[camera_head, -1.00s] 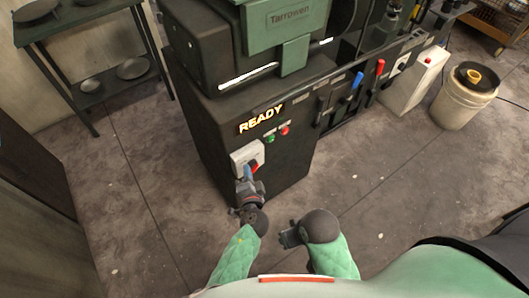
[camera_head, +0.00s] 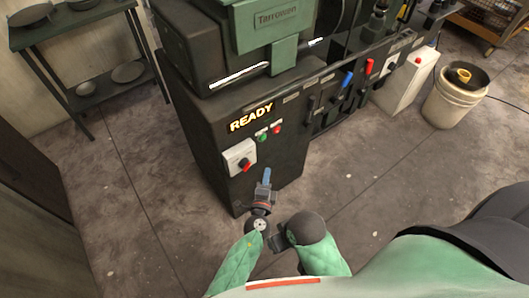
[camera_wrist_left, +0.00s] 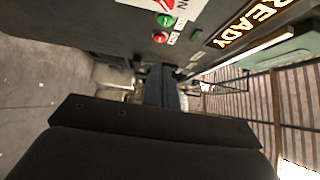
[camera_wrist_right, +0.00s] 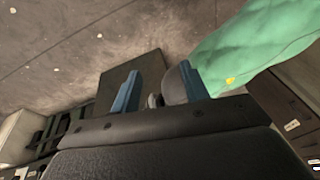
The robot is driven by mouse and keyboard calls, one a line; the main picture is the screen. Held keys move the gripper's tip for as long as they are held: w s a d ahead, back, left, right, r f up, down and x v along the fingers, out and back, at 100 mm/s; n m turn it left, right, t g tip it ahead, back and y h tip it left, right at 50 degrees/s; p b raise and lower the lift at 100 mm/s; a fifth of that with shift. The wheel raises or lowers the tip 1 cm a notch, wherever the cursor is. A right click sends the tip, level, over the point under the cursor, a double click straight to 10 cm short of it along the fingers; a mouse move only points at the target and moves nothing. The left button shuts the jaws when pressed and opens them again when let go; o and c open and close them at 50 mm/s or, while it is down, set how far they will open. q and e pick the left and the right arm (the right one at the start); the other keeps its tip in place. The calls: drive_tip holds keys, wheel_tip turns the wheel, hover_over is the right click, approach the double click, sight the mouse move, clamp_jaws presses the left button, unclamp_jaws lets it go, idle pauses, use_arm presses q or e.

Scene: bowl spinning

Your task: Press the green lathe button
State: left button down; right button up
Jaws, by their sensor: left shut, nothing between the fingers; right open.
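The green lathe button (camera_head: 262,137) is on the dark front panel, just below the lit READY sign (camera_head: 251,117) and left of a red button (camera_head: 277,130). In the left wrist view the green button (camera_wrist_left: 165,20) shows near the top, with the red button (camera_wrist_left: 160,37) below it. My left gripper (camera_head: 266,175) is shut and empty, with blue fingertips, in front of the panel and below the green button, apart from it. My right gripper (camera_head: 277,243) is low in front of my body; its blue fingers (camera_wrist_right: 165,90) stand apart, open and empty.
Blue (camera_head: 346,80) and red (camera_head: 368,67) levers are further right. A white bucket (camera_head: 454,98) stands at right. A shelf (camera_head: 70,30) stands at left. Floor in front is clear.

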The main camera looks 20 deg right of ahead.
use_arm(q)
drive_tip(key=p, duration=0.1)
approach(263, 138)
drive_tip(key=w+d, duration=0.2)
drive_tip(key=d, duration=0.3)
drive_tip(key=shift+w+a+f+p, duration=0.1)
drive_tip(key=shift+w+a+p, duration=0.1)
drive_tip(key=shift+w, duration=0.45)
drive_tip(key=shift+w+a+f+p, duration=0.1)
drive_tip(key=shift+w+a+f, duration=0.1)
drive_tip(key=shift+w, duration=0.4)
drive_tip(key=shift+w+a+f+p, duration=0.1)
drive_tip(key=shift+w+a, duration=0.1)
drive_tip(key=shift+w, duration=0.45)
use_arm(e)
drive_tip(key=shift+s+d+r+g+h, duration=0.2)
drive_tip(key=shift+s+d+r, duration=0.1)
drive_tip(key=shift+d+r, duration=0.4)
drive_tip(key=shift+s+d+r+g+h, duration=0.2)
drive_tip(key=shift+s+d+r, duration=0.1)
drive_tip(key=shift+d+r, duration=0.35)
drive_tip(key=shift+a, duration=0.15)
